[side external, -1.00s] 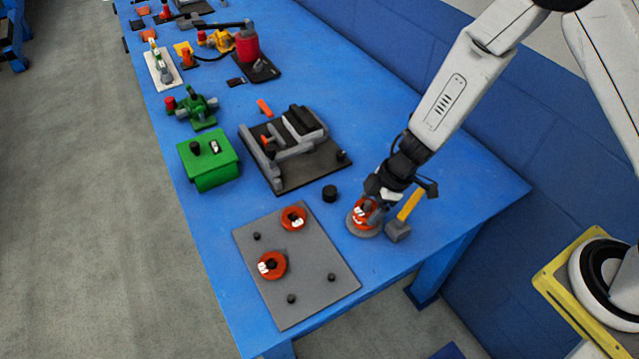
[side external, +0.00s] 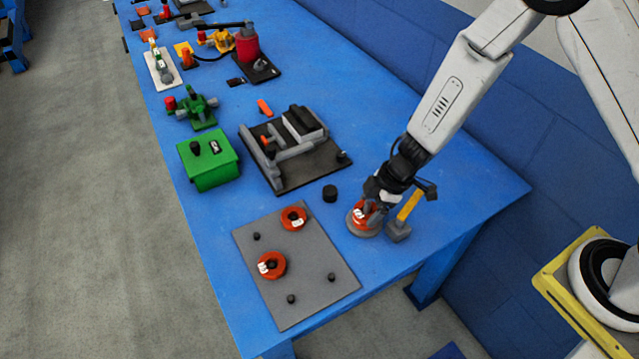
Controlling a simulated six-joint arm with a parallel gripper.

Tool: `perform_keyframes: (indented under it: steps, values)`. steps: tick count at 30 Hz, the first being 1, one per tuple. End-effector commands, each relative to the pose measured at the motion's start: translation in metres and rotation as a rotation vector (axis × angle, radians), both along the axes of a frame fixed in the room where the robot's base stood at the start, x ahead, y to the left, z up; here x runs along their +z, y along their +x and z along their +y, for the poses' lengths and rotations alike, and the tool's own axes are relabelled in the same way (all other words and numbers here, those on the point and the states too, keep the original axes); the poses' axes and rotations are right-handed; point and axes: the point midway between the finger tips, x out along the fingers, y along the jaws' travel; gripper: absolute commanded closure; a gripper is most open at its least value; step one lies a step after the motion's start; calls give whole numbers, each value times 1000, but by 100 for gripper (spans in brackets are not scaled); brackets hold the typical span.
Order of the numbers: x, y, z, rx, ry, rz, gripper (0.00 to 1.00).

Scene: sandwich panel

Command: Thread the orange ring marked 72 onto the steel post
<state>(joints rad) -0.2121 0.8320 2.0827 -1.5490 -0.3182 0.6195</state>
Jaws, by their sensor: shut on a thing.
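My gripper (side external: 371,202) points down at the near right of the table and is shut on an orange ring (side external: 356,218) with a white mark. This ring is at or just above a round grey base (side external: 365,233); I cannot tell whether it touches it. No steel post shows clearly there; the gripper and ring may hide it. Two more orange rings with white marks, one at the back (side external: 293,218) and one at the left (side external: 271,265), are on the grey panel (side external: 318,262). The numbers are too small to read.
A hammer with a yellow handle (side external: 409,205) stands close to the right of my gripper. A black cylinder (side external: 329,193) is to the left. A dark fixture plate (side external: 315,172) and a green box (side external: 209,160) lie farther back. The table's right corner is clear.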

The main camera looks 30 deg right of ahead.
Motion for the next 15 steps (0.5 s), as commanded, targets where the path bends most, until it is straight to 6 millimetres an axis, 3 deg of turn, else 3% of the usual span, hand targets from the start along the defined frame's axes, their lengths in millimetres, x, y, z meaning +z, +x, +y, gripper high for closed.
perform_keyframes:
  steps: [9,10,12,15]
  values:
    - [0,0,0,0,0,0,78]
    - [0,0,0,0,0,0,13]
    - [0,0,0,0,0,0,0]
    - [0,0,0,-1,0,0,0]
